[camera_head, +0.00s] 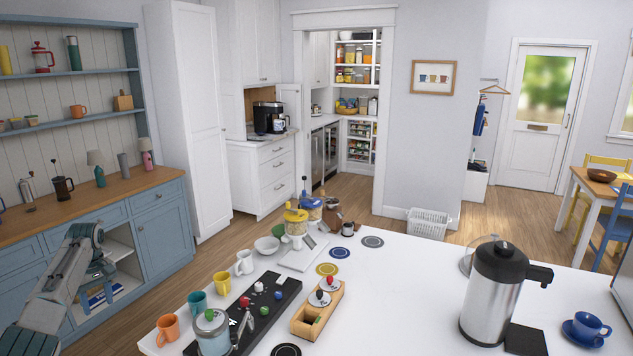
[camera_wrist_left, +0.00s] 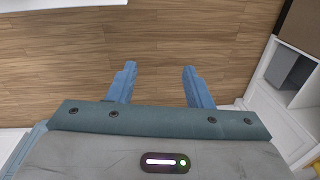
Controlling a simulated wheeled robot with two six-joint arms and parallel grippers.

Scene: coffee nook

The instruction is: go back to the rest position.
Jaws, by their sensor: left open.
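My left arm comes in at the left of the head view, bent, with its left gripper (camera_head: 101,272) hanging low in front of the blue cabinet. It is left of the white counter and apart from it. In the left wrist view the two blue fingers of the gripper (camera_wrist_left: 160,84) stand apart with only wooden floor (camera_wrist_left: 160,35) between and beyond them. The gripper is open and holds nothing. My right gripper does not show in either view.
The white counter (camera_head: 400,290) carries cups, a black tray, a steel airpot (camera_head: 493,290) and a blue cup (camera_head: 586,328). The blue cabinet (camera_head: 160,225) stands close behind the left arm. Open floor (camera_head: 235,250) lies between cabinet and counter.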

